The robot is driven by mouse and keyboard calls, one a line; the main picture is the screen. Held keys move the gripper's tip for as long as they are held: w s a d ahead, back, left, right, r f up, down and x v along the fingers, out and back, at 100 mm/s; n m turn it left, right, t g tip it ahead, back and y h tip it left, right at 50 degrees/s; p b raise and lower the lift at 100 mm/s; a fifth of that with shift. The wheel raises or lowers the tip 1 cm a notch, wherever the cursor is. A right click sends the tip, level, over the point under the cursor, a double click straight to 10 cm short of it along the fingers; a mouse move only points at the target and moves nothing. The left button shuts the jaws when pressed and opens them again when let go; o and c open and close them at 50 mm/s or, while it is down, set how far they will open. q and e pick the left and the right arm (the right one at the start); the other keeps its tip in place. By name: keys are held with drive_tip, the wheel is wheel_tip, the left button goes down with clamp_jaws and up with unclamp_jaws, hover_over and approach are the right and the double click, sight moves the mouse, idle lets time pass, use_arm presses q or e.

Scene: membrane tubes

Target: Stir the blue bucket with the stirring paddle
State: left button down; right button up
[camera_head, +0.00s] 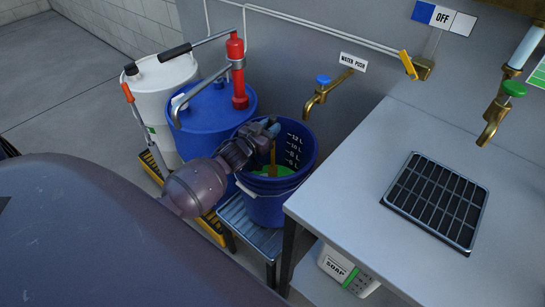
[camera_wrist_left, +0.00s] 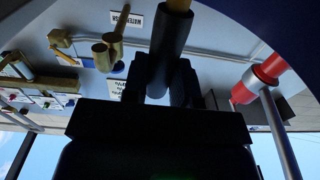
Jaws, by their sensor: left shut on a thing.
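The blue bucket (camera_head: 268,205) stands upright, with white litre marks on its inner wall and green liquid (camera_head: 270,171) inside. My left gripper (camera_head: 265,135) is over the bucket's mouth, shut on the stirring paddle (camera_head: 272,157). The paddle's tan shaft runs down from the gripper into the bucket. Its lower end is hidden in the bucket. In the left wrist view the paddle's dark grip (camera_wrist_left: 171,42) sits between the fingers, with the tan shaft beyond it. A dark blue curve there (camera_wrist_left: 255,18) looks like the bucket's wall. My right gripper is not in view.
The bucket is on a grey slatted stand (camera_head: 254,232). A blue drum (camera_head: 205,125) with a red pump (camera_head: 237,75) and a white drum (camera_head: 158,85) stand left. A brass tap (camera_head: 318,92) is on the wall behind. A grey counter (camera_head: 350,175) is close on the right.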

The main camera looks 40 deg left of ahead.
use_arm(q)
drive_tip(key=shift+a, duration=0.15)
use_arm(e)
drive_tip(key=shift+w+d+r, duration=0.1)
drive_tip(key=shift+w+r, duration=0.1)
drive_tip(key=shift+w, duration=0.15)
use_arm(q)
drive_tip(key=shift+s, duration=0.15)
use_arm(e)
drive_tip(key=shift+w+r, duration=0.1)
use_arm(q)
drive_tip(key=shift+s+a+p, duration=0.35)
drive_tip(key=shift+s, duration=0.3)
drive_tip(key=shift+s+a+p, duration=0.3)
drive_tip(key=shift+s+a, duration=0.05)
drive_tip(key=shift+s, duration=0.25)
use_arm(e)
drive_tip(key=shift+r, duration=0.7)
use_arm(q)
drive_tip(key=shift+s, duration=0.1)
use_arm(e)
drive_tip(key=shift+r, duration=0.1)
